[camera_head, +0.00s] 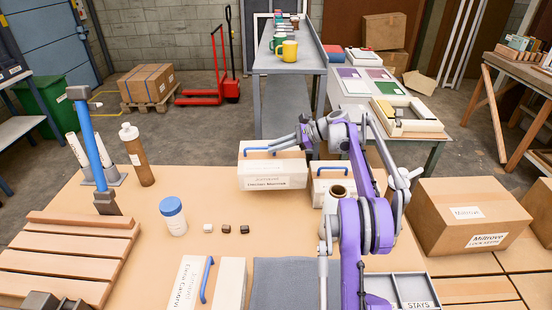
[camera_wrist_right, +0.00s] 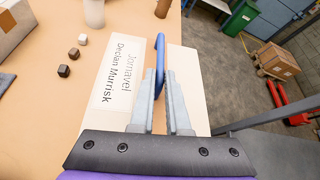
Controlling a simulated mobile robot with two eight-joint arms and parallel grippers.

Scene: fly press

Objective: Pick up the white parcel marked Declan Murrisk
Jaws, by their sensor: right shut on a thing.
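The white parcel marked Declan Murrisk (camera_head: 273,182) is at the far edge of the bench, with its label facing me and a blue handle (camera_head: 256,150) on top. In the right wrist view, the label reads Jarnavel, Declan Murrisk, and the parcel (camera_wrist_right: 190,66) lies under the fingers. My right gripper (camera_head: 276,143) is shut on the blue handle, which also shows between its fingers in the wrist view (camera_wrist_right: 160,52). I cannot tell whether the parcel is lifted clear of the bench. My left gripper is not in view.
Another white parcel with a blue handle (camera_head: 331,168) stands close to the right, partly behind my arm. A white parcel (camera_head: 188,285) lies at the front. A blue-capped jar (camera_head: 174,216), small cubes (camera_head: 226,229) and a brown bottle (camera_head: 137,157) stand left. A cardboard box (camera_head: 468,215) stands right.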

